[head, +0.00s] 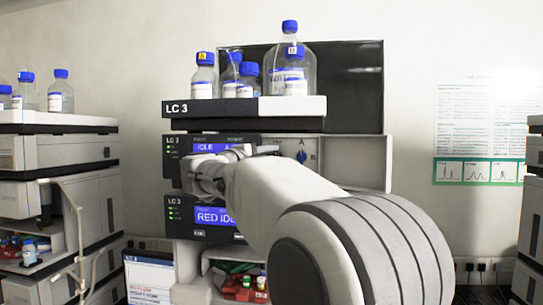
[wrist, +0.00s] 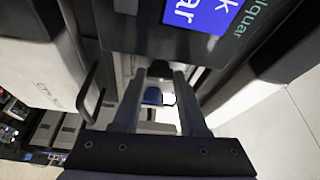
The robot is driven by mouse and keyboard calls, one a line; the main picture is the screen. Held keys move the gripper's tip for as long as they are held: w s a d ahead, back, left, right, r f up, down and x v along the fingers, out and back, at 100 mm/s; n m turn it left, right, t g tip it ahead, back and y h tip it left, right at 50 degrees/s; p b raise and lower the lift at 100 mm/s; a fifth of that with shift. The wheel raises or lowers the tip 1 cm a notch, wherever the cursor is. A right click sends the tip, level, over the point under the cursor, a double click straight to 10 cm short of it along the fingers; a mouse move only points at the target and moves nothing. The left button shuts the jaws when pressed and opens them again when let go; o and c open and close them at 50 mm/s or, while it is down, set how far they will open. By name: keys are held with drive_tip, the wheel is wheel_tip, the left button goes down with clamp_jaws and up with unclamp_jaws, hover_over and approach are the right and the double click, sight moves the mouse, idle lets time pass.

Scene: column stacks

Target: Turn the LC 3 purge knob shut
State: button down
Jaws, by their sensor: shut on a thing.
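Capped bottles (head: 290,75) stand on the LC 3 top tray (head: 295,107). A lower module display (head: 215,216) is partly covered by my arm. Other stacks stand at left (head: 60,160) and right. A dark loop handle (wrist: 86,95) shows in the wrist view.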

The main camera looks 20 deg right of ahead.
drive_tip(key=shift+r+m, duration=0.1)
drive_tip(key=shift+m, duration=0.4)
drive_tip(key=c, duration=0.7)
unclamp_jaws()
drive_tip(key=b+v, duration=0.1)
drive_tip(key=v, duration=0.7)
drive_tip(key=b+v, duration=0.1)
drive_tip(key=v, duration=0.8)
drive_tip(key=shift+a+r, duration=0.2)
drive_tip(key=shift+r, duration=0.1)
